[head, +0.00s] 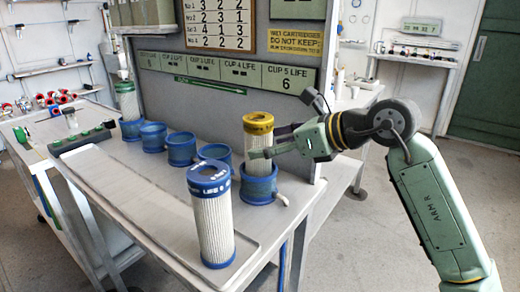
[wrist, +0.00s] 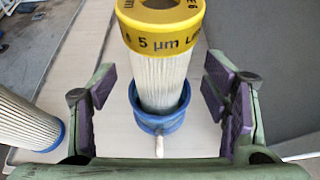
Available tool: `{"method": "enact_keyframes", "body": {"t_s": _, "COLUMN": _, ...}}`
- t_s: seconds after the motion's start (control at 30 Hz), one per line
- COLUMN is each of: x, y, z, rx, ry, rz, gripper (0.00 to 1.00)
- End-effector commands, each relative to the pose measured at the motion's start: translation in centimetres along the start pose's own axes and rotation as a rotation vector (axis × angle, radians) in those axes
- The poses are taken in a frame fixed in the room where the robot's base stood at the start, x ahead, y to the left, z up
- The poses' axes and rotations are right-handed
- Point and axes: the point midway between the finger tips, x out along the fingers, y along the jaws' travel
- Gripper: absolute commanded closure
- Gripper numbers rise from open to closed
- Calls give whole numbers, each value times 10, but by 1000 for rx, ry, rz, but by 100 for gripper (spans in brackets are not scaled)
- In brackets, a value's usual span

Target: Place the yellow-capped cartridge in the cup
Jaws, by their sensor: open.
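The yellow-capped cartridge (head: 258,138) stands upright in the nearest blue cup (head: 262,188), at the right end of the cup row. In the wrist view the yellow-capped cartridge (wrist: 160,60) shows with its white pleated body inside the blue cup (wrist: 160,121). My gripper (head: 268,150) is at the cartridge's right side in the head view. In the wrist view my gripper (wrist: 162,108) is open, its purple-padded fingers apart on either side of the cartridge and cup, with gaps showing.
A blue-capped cartridge (head: 213,215) stands upright on the table (head: 130,195), left of the nearest cup. Several other blue cups (head: 182,148) line the panel (head: 225,85); the far one holds a green-capped cartridge (head: 127,100). The panel rises close behind the cups.

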Motion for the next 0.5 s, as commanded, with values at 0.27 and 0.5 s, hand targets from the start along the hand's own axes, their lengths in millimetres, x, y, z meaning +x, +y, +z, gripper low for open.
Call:
{"method": "enact_keyframes", "body": {"t_s": 0.27, "x": -58, "y": -1, "z": -2, "rx": 0, "ry": -1, "rz": -3, "gripper": 31}}
{"method": "enact_keyframes", "body": {"t_s": 0.5, "x": -81, "y": 0, "z": 0, "rx": -2, "ry": 0, "rz": 0, "gripper": 31}}
